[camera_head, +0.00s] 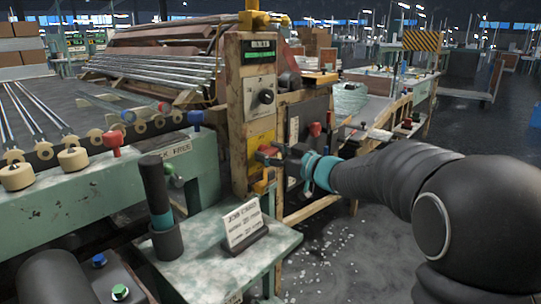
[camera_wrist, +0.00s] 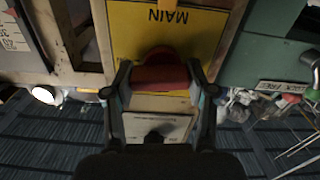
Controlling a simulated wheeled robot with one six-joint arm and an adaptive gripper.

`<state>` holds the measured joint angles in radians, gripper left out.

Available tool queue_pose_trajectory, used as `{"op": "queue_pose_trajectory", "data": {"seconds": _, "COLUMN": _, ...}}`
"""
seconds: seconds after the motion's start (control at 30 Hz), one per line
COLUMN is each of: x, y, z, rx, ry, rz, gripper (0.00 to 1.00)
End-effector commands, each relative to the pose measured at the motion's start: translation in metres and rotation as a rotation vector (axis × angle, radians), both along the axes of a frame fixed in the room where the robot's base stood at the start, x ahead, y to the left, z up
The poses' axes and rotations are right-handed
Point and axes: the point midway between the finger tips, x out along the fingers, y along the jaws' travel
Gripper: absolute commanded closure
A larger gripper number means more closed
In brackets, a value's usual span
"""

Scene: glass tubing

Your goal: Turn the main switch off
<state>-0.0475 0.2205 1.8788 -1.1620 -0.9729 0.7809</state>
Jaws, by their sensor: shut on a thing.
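The main switch has a red handle (camera_wrist: 165,72) on a yellow plate (camera_wrist: 122,28) lettered "MAIN", upside down in the wrist view. The yellow plate (camera_head: 262,132) also shows in the head view, low on the wooden post, with the red handle (camera_head: 266,151) in front of it. My gripper (camera_wrist: 163,84) has one finger on each side of the red handle and is shut on it. In the head view my gripper (camera_head: 274,157) reaches the post from the right and partly hides the switch. The handle's exact angle is hard to tell.
Above the switch are a black knob (camera_head: 266,96) and a green display (camera_head: 263,51). A job card (camera_head: 242,226) and a black-handled tool (camera_head: 156,185) in a cup stand on the green side table (camera_head: 205,265). The floor at right is open, with white bits scattered near the table.

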Motion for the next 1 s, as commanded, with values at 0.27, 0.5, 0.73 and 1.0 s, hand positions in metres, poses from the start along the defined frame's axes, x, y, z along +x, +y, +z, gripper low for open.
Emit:
{"op": "queue_pose_trajectory", "data": {"seconds": 0.27, "x": -0.0009, "y": 0.0006, "z": -0.0027, "rx": -0.148, "ry": -0.191, "rz": -0.001, "gripper": 0.79}}
{"op": "queue_pose_trajectory", "data": {"seconds": 0.5, "x": -0.0016, "y": 0.0012, "z": -0.0031, "rx": -0.288, "ry": -0.371, "rz": -0.001, "gripper": 0.79}}
{"op": "queue_pose_trajectory", "data": {"seconds": 0.73, "x": -0.0026, "y": 0.0017, "z": -0.0032, "rx": -0.424, "ry": -0.545, "rz": -0.001, "gripper": 0.79}}
{"op": "queue_pose_trajectory", "data": {"seconds": 1.0, "x": -0.0033, "y": 0.0024, "z": -0.004, "rx": -0.582, "ry": -0.746, "rz": -0.001, "gripper": 0.79}}
